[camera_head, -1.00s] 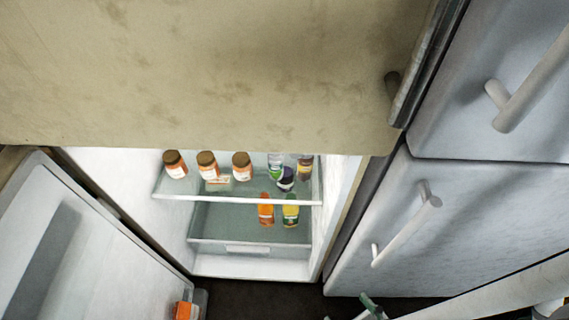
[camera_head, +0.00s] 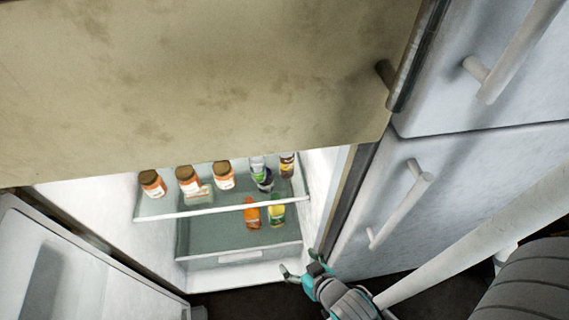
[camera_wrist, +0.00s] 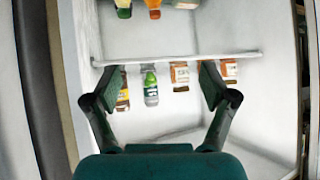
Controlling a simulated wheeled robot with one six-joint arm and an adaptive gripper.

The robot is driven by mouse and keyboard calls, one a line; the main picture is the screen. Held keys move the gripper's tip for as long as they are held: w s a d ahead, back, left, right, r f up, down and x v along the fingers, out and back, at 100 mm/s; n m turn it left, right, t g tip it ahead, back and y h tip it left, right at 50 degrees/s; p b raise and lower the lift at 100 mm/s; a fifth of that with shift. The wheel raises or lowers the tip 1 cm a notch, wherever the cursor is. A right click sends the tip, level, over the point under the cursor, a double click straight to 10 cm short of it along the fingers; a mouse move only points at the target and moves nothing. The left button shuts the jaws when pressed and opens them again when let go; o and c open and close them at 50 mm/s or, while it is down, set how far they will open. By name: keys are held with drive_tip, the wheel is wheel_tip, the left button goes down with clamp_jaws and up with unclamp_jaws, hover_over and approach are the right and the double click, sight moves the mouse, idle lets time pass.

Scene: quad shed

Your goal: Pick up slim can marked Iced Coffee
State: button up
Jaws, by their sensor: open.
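A slim can with brown and yellowish bands (camera_head: 287,164) stands at the right end of the upper fridge shelf in the head view; its label is too small to read, but it looks like the Iced Coffee can. In the wrist view, which looks upside down, a brown-yellow item at the left (camera_wrist: 123,98) seems to be the same can, partly behind a finger. My gripper (camera_head: 300,263) is open and empty, low in front of the fridge's right side and apart from the can. Its spread fingers also show in the wrist view (camera_wrist: 158,84).
A green-and-white bottle (camera_head: 257,166) and a purple item (camera_head: 264,182) stand left of the can. Brown-lidded jars (camera_head: 187,179) line the shelf. Orange (camera_head: 251,215) and yellow-green (camera_head: 277,213) bottles stand below. The shelf edge (camera_head: 215,209), fridge side wall and open door (camera_head: 85,265) bound the space.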

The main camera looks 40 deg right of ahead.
sight(286, 169)
drive_tip(key=w+d+r+m+g, duration=0.1)
drive_tip(key=w+d+m+g, duration=0.1)
drive_tip(key=w+d, duration=0.3)
drive_tip(key=w+d+r+m+g+h, duration=0.1)
drive_tip(key=w+d+r+m+g, duration=0.1)
drive_tip(key=w+d, duration=0.4)
drive_tip(key=w+d+r+m+g, duration=0.1)
drive_tip(key=w+d, duration=0.5)
drive_tip(key=w, duration=0.6)
drive_tip(key=shift+w+r+m+g+h, duration=0.1)
drive_tip(key=shift+m+g+h, duration=0.1)
drive_tip(key=shift+m+g, duration=0.35)
drive_tip(key=shift+w+r+m+g+h, duration=0.1)
drive_tip(key=shift+m+g+h, duration=0.2)
drive_tip(key=shift+g, duration=0.35)
drive_tip(key=w+d, duration=0.3)
drive_tip(key=shift+d, duration=0.25)
drive_tip(key=shift+f, duration=0.55)
drive_tip(key=c, duration=1.4)
drive_tip(key=shift+c, duration=0.4)
drive_tip(key=shift+r, duration=0.15)
